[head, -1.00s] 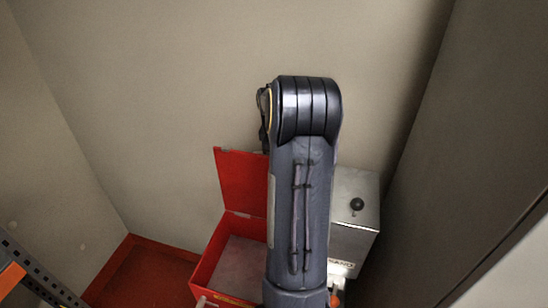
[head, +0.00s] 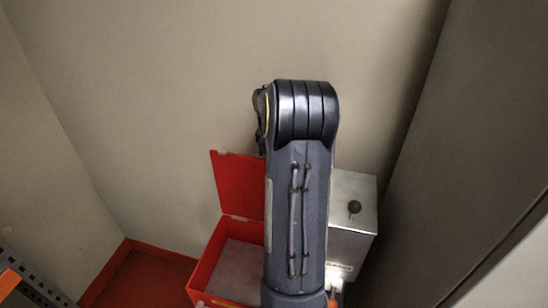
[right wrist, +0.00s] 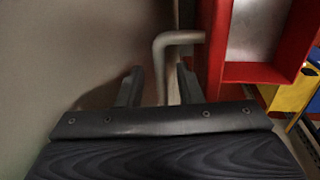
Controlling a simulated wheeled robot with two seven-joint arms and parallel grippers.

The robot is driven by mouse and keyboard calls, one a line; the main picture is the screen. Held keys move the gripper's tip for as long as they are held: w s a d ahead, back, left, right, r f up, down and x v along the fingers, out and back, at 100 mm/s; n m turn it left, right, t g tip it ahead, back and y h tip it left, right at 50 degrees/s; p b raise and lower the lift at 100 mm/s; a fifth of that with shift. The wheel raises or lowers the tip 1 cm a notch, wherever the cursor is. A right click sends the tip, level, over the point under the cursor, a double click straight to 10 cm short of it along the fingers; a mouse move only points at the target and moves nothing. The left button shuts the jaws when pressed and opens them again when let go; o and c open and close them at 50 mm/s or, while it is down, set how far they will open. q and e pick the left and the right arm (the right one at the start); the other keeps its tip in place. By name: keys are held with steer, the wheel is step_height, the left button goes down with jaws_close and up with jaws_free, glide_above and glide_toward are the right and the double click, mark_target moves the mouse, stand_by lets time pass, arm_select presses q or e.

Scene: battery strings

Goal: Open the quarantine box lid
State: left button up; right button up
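The red quarantine box (head: 207,268) stands low near the back wall in the head view, with a grey inside. Its red lid (head: 238,184) stands up, open, at the back. My arm covers the right part of box and lid. The right wrist view shows red box walls (right wrist: 214,45) at the upper right. My right gripper (right wrist: 158,84) is open there, its two fingers apart. A grey bent handle (right wrist: 178,38) reaches from the red wall, and its lower part runs down between the fingers; contact cannot be told. My left gripper is not in view.
Walls close in behind and at the left, with a dark panel (head: 430,170) at the right. A blue and yellow object (right wrist: 296,92) shows at the right in the wrist view.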

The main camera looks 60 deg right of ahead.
step_height(320, 180, up, 7)
steer(key=a, duration=0.1)
steer(key=shift+s+a+b, duration=0.2)
steer(key=shift+s+b, duration=0.05)
steer(key=shift+b, duration=0.1)
stand_by(0.4)
